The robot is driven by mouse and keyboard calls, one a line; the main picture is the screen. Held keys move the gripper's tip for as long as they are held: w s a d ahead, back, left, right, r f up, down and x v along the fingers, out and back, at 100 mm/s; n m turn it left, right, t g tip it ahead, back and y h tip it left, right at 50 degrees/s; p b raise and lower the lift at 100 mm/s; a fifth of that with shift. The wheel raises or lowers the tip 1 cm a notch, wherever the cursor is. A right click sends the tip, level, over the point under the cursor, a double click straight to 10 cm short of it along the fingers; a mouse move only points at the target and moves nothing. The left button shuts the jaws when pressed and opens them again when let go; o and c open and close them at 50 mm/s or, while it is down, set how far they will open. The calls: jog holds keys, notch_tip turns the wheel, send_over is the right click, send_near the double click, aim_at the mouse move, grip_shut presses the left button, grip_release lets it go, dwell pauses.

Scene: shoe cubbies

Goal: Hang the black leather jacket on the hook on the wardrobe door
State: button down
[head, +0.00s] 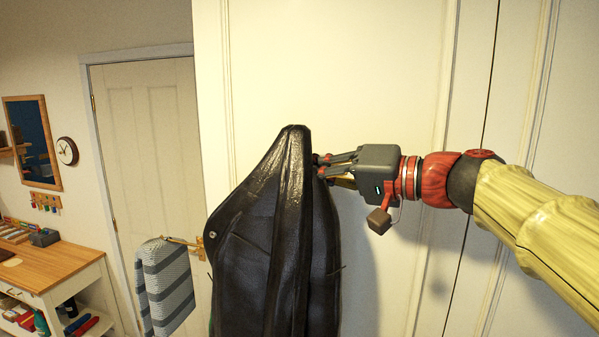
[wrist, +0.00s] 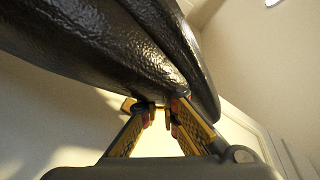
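The black leather jacket (head: 265,235) hangs in front of the pale wardrobe door (head: 370,60) in the head view, its narrow top pointing up. My gripper (head: 322,168) reaches in from the right to the jacket's upper right edge. In the wrist view, the jacket (wrist: 100,45) fills the upper left, and its lower edge meets the fingertips. The fingers (wrist: 160,112) converge with a small gap and appear shut on that edge, though the contact is partly hidden. I see no hook clearly in either view; the jacket covers part of the door.
A room door (head: 150,130) stands left of the wardrobe, with a grey striped cloth (head: 165,285) in front of it. A wooden-topped bench (head: 45,265) with items is at far left. A mirror (head: 32,140) and clock (head: 67,151) hang on the wall.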

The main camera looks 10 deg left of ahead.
jog(key=shift+r, duration=0.2)
jog(key=c, duration=2)
grip_release()
jog(key=shift+f, duration=0.1)
jog(key=shift+o, duration=0.2)
